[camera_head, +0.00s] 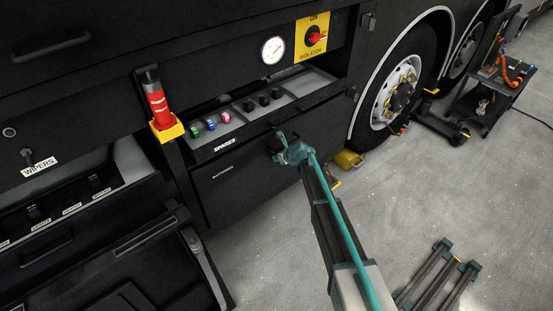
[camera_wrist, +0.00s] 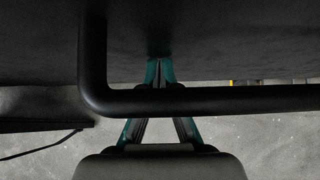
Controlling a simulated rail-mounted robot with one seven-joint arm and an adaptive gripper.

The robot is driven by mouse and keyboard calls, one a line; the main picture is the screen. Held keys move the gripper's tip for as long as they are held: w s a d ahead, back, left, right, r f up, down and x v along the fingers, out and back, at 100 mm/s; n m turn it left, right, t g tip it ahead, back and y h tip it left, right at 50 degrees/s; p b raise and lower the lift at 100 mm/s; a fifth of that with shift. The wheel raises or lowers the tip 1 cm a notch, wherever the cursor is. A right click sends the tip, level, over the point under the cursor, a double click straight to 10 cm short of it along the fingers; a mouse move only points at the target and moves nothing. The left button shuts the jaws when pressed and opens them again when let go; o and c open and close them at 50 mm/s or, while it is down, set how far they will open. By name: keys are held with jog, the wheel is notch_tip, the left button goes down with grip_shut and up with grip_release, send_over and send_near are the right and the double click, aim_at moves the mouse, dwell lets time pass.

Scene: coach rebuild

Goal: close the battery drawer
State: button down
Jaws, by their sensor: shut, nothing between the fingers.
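The battery drawer (camera_head: 235,185) is the black front labelled BATTERIES, below the spares drawer in the head view. How far it stands out is hard to tell. My gripper (camera_head: 283,148) is at the upper right part of this front, and my arm hides part of it. In the wrist view my gripper (camera_wrist: 159,75) is shut and empty, its fingertips at or very near a dark panel (camera_wrist: 220,40). A black bar handle (camera_wrist: 220,100) crosses in front of the fingers. Contact cannot be made out.
The spares drawer (camera_head: 215,147) above is open, holding several coloured and black pieces. A red-and-yellow post (camera_head: 157,105) stands at its left. Another open drawer (camera_head: 75,205) is at lower left. A wheel (camera_head: 395,90) and a yellow chock (camera_head: 348,160) are right.

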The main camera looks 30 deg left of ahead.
jog(key=d+f+b+v, duration=0.1)
jog(key=v, duration=0.5)
jog(key=s+d+f+b+v, duration=0.1)
jog(key=b+v, duration=0.1)
jog(key=v, duration=0.5)
jog(key=s+d+f+n+g+h, duration=0.1)
jog(key=s+d+f+n+h, duration=0.1)
jog(key=s+d+f+n, duration=0.7)
jog(key=s+d+f+n+g+h, duration=0.25)
jog(key=d+f+n, duration=0.25)
jog(key=d, duration=0.7)
jog(key=s+d+f+n+h, duration=0.2)
jog(key=s+d+f+n, duration=0.45)
jog(key=d, duration=0.45)
jog(key=s+d+f+g+h, duration=0.1)
jog(key=s+d+f+g, duration=0.2)
jog(key=s+d, duration=0.9)
jog(key=s+d+f+g+h, duration=0.1)
jog(key=s+d+f+g, duration=0.2)
jog(key=s+d, duration=1)
jog(key=s+f+n, duration=0.1)
jog(key=s, duration=0.2)
